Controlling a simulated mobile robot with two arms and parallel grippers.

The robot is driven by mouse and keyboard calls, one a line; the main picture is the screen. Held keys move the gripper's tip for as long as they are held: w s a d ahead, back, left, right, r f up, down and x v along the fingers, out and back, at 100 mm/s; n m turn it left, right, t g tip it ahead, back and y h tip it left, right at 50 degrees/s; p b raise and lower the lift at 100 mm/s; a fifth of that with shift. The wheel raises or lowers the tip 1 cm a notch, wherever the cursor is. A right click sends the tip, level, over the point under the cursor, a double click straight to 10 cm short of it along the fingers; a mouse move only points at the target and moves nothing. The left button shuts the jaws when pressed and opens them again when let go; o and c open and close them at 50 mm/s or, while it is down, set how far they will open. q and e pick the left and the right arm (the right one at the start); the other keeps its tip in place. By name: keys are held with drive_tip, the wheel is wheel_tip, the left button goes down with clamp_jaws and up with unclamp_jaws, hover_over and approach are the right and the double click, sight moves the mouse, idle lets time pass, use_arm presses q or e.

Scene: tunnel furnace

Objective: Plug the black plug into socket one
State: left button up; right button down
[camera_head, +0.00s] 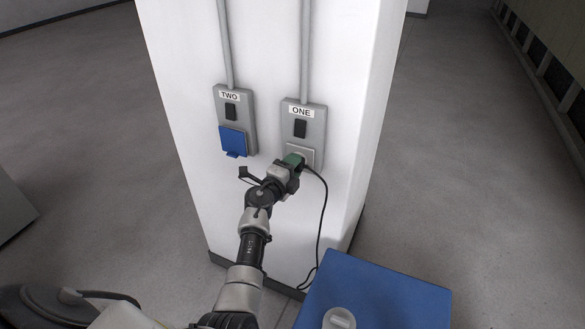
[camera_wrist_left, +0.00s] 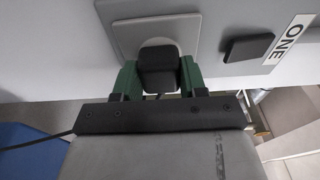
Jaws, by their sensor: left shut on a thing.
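Socket one (camera_head: 308,152) is a light square outlet low on the grey panel labelled ONE, on the white pillar. It also shows in the left wrist view (camera_wrist_left: 128,33) with a round recess. My left gripper (camera_head: 294,161) is in front of it, its green fingers shut on the black plug (camera_wrist_left: 158,68). The plug is lined up with the round recess and at or partly in it; its pins are hidden, so I cannot tell how deep it sits. Its black cable (camera_head: 324,200) hangs down to the right. My right gripper is not in view.
Panel TWO (camera_head: 233,118) is to the left, with a blue flap (camera_head: 233,141) over its socket. A black switch (camera_head: 300,129) is above socket one. A blue box (camera_head: 385,293) with a pale fitting on top stands at the lower right. Open floor lies beside the pillar.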

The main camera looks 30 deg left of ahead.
use_arm(q)
drive_tip(key=shift+w, duration=0.3)
drive_tip(key=o, duration=1.1)
drive_tip(key=shift+c, duration=0.2)
drive_tip(key=shift+s, duration=0.15)
drive_tip(key=s+p, duration=0.1)
drive_tip(key=s, duration=0.9)
drive_tip(key=shift+s+a, duration=0.3)
drive_tip(key=shift+r, duration=0.1)
